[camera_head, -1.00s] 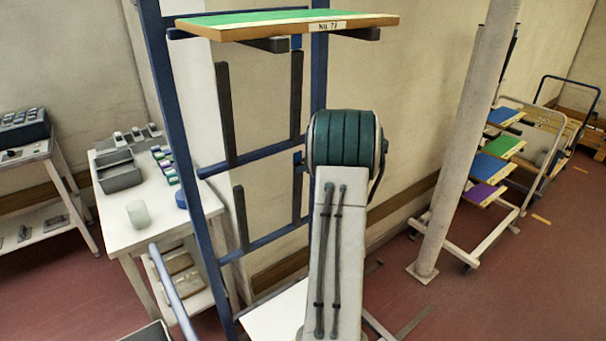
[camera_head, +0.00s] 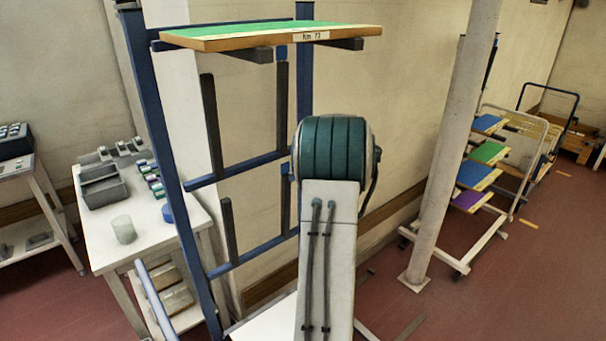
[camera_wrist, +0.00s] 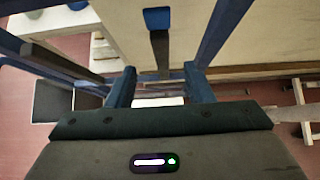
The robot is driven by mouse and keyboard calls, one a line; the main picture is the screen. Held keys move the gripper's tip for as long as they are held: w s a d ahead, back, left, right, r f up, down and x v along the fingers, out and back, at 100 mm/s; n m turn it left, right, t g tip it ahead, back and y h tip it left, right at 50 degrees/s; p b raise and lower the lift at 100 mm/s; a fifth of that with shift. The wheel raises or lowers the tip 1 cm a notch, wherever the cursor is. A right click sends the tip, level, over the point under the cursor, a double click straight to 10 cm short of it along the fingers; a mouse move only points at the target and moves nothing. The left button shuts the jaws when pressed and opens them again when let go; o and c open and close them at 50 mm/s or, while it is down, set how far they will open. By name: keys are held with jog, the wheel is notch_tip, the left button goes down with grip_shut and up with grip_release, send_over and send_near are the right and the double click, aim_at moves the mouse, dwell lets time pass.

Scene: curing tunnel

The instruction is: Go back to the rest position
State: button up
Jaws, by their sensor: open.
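My gripper (camera_wrist: 160,88) shows in the wrist view as two blue fingers standing apart. Nothing is visible between them except the background. In the head view my arm rises at the lower middle, and my gripper is hidden there. A green board with wooden edges and a white label (camera_head: 275,35) lies on the top arms of a blue rack (camera_head: 163,140), above and behind my arm.
A white table (camera_head: 105,255) with a grey bin (camera_head: 102,185) and a translucent cup (camera_head: 123,229) stands left of the rack. A pale pillar (camera_head: 450,150) stands on the right. Beyond it is a cart with coloured boards (camera_head: 475,174). Red floor (camera_head: 510,285) is open at lower right.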

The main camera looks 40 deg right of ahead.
dwell(0.3)
jog(key=s+a+r+n+g+y+b, duration=0.1)
jog(key=s+a+r+n+g+y, duration=0.15)
jog(key=a+n, duration=0.9)
jog(key=s+a+r+n+g+y, duration=0.1)
jog(key=s+a+r+n, duration=0.4)
jog(key=a, duration=1.2)
jog(key=s+a+f+n+g+h, duration=0.1)
jog(key=s+a+f+n, duration=0.1)
jog(key=s+a+n, duration=0.5)
jog(key=s+a+f+n+g+h+b, duration=0.1)
jog(key=s+a+f+n+h, duration=0.1)
jog(key=s+a+n, duration=0.5)
jog(key=s+f+n, duration=0.1)
jog(key=s+n, duration=0.4)
jog(key=n, duration=0.1)
jog(key=shift+s+f, duration=0.3)
jog(key=shift+s, duration=0.1)
